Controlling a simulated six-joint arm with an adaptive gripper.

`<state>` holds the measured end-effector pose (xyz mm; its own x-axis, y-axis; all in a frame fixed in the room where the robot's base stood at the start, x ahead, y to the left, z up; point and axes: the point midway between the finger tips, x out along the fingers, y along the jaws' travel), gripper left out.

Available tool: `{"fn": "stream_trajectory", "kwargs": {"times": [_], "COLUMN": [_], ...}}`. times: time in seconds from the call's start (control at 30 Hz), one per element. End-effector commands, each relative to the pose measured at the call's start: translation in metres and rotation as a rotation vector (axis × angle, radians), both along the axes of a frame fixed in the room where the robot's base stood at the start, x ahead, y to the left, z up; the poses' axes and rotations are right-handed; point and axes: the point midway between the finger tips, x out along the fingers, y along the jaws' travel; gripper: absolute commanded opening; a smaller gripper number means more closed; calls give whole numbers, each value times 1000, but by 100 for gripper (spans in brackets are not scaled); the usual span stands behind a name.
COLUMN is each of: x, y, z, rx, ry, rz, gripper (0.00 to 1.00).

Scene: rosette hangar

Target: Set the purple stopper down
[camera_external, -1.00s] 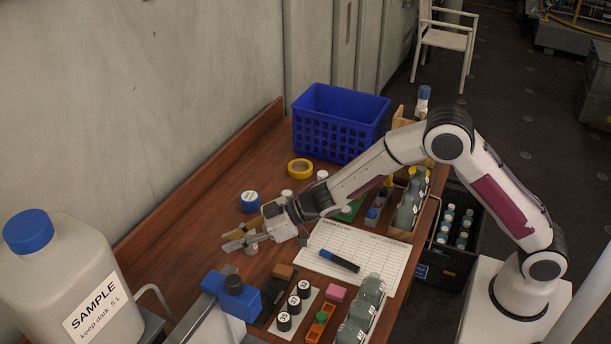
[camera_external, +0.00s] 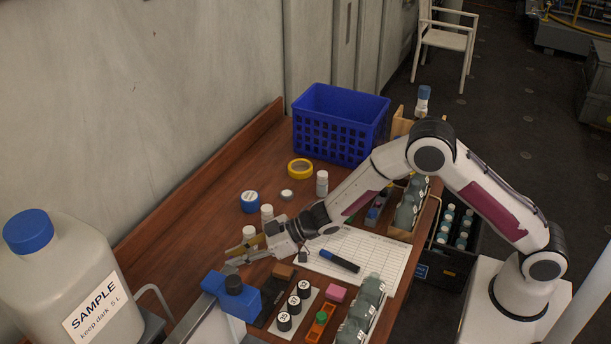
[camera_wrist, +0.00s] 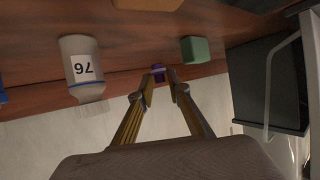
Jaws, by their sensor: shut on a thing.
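The purple stopper (camera_wrist: 158,74) shows in the wrist view as a small purple piece between the fingertips of my gripper (camera_wrist: 164,74). My gripper is shut on it. In the external view my gripper (camera_external: 237,258) is over the near left part of the wooden table, close to the blue block-shaped device. I cannot make out the stopper there; it is too small or hidden by the fingers. The frames do not clearly show whether the stopper touches a surface.
White-capped bottles (camera_external: 267,212) stand just behind my gripper. The blue device (camera_external: 236,292) and black-capped vials (camera_external: 294,305) stand in front. A written sheet (camera_external: 376,257) with a marker lies to the right. A blue basket (camera_external: 340,122) is at the back. Clear wood lies left of the blue-lidded jar (camera_external: 250,201).

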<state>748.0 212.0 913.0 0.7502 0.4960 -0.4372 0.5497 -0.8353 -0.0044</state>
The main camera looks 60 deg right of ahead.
Motion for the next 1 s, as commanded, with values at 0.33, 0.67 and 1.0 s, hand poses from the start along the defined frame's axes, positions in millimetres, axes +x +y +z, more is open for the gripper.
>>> {"fn": "stream_trajectory", "kwargs": {"times": [0.33,0.67,1.0], "x": [0,0,0], "y": [0,0,0], "z": [-12,-37,-38], "rx": [0,0,0], "ry": [1,0,0], "rz": [1,0,0], "gripper": [11,11,11]}}
